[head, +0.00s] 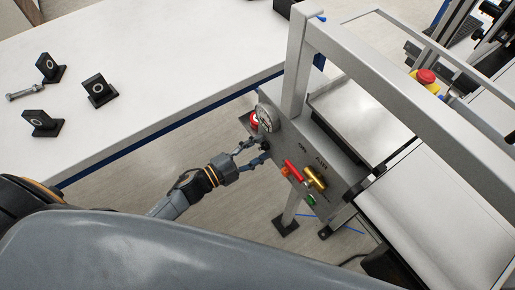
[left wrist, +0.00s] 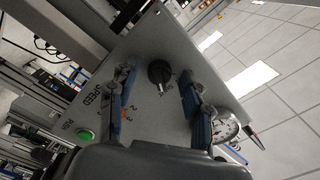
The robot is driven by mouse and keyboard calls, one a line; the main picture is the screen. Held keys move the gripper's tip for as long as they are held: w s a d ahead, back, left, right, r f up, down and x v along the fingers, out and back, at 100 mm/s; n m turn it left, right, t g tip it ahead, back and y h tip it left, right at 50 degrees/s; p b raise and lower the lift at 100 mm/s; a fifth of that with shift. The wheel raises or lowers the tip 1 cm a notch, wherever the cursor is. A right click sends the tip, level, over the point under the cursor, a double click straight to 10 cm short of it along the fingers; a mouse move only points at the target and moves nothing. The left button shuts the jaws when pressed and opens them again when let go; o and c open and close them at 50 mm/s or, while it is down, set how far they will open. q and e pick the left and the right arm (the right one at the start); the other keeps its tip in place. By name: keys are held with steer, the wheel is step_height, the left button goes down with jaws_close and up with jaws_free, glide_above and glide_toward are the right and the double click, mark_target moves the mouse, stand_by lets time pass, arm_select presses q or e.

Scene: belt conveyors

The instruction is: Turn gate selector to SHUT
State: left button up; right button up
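The gate selector looks to be a round black knob (left wrist: 160,72) on a grey control panel (left wrist: 150,45) in the left wrist view. Small lettering sits beside the knob, too blurred to read surely. My left gripper (left wrist: 157,80) is open, with its blue-padded fingers on either side of the knob; a gap shows at each side, and I see no contact. In the head view my left gripper (head: 254,151) is at the near face of the panel (head: 285,136), where its fingers largely hide the knob. My right gripper is in neither view.
A white table (head: 150,60) stands left, conveyors (head: 365,110) right.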

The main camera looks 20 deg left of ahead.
arm_select(q)
steer(key=shift+s+a, duration=0.1)
steer(key=v, duration=1.1)
steer(key=shift+s+a, duration=0.3)
